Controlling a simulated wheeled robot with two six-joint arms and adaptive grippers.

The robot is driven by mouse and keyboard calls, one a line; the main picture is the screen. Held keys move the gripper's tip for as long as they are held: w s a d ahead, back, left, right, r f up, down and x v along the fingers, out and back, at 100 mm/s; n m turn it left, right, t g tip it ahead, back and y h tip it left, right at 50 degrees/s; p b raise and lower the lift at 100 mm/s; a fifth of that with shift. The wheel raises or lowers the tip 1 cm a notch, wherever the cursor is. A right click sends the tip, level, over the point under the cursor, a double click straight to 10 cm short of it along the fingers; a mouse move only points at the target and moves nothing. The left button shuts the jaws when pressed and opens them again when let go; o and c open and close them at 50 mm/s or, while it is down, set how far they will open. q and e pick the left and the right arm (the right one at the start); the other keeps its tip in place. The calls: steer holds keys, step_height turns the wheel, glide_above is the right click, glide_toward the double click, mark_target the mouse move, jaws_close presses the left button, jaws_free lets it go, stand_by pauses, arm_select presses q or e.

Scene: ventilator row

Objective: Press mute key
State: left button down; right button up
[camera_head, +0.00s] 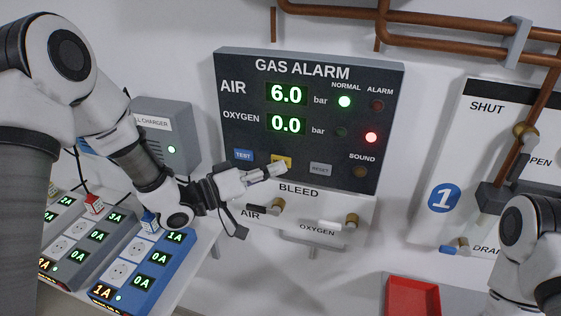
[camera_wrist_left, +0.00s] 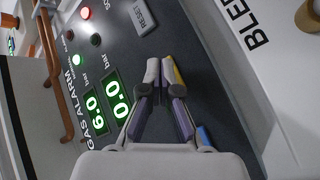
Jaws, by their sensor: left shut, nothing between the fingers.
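The dark gas alarm panel (camera_head: 235,100) is on the wall. Its yellow key (camera_head: 281,159), between the blue TEST key (camera_head: 243,155) and the grey RESET key (camera_head: 320,169), is mostly hidden, so its label cannot be read. My left gripper (camera_head: 279,169) is shut and empty, its tips in front of the yellow key's lower part. In the left wrist view the shut fingertips (camera_wrist_left: 166,68) overlap the yellow key (camera_wrist_left: 177,76). I cannot tell whether they touch it. The SOUND lamp (camera_head: 360,171) looks dim. My right gripper is out of view.
Below the panel is the BLEED plate with an air valve (camera_head: 277,205) and an oxygen valve (camera_head: 351,221). Grey and blue socket units (camera_head: 140,270) stand on the shelf at left. A red tray (camera_head: 413,297) is at lower right. Copper pipes (camera_head: 440,18) run above.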

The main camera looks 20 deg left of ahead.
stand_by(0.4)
arm_select(q)
steer(key=shift+s, duration=0.7)
steer(key=s, duration=0.5)
steer(key=shift+a, duration=0.1)
stand_by(0.5)
